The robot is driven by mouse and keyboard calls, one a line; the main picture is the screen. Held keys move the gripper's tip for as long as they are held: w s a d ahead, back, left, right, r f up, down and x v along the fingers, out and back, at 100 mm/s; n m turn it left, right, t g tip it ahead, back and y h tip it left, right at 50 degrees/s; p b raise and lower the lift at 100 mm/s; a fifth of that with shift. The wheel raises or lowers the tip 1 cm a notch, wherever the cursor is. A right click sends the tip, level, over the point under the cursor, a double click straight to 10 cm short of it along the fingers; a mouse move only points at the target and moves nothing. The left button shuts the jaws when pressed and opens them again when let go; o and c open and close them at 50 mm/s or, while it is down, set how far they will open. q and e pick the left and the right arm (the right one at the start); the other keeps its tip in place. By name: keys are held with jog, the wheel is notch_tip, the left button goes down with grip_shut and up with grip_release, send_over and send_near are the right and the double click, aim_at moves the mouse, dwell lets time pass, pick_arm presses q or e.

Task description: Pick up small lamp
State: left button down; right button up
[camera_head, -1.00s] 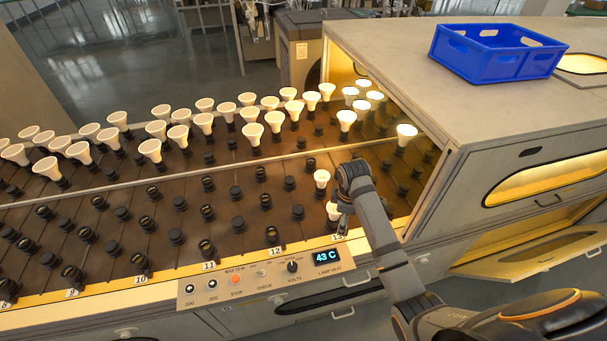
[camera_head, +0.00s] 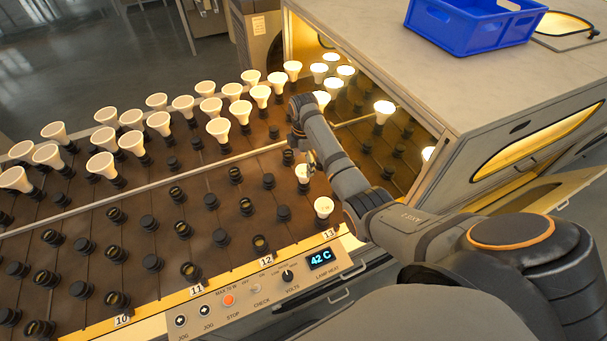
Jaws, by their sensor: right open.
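Two small lit lamps stand in sockets at the near right of the rack: one small lamp (camera_head: 303,174) and a nearer small lamp (camera_head: 323,206) by the 13 mark. My right gripper (camera_head: 311,161) is open, right beside the farther small lamp and mostly hidden by its own arm. I cannot tell whether its fingers touch or surround the lamp. My left gripper is not in view.
Larger lamps, such as this one (camera_head: 218,129), fill the back rows. Empty sockets (camera_head: 211,201) fill the front rows. A control panel (camera_head: 255,290) runs along the front. The lit oven housing (camera_head: 465,125) stands right, with a blue crate (camera_head: 470,30) on top.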

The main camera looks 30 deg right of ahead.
aim_at(303, 170)
notch_tip(303, 170, down, 2)
jog(key=shift+p, duration=0.35)
notch_tip(303, 170, down, 3)
jog(key=shift+r, duration=0.15)
jog(key=shift+f, duration=0.4)
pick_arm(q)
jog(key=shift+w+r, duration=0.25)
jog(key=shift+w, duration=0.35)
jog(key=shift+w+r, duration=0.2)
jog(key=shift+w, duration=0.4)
pick_arm(e)
jog(key=c, duration=1.3)
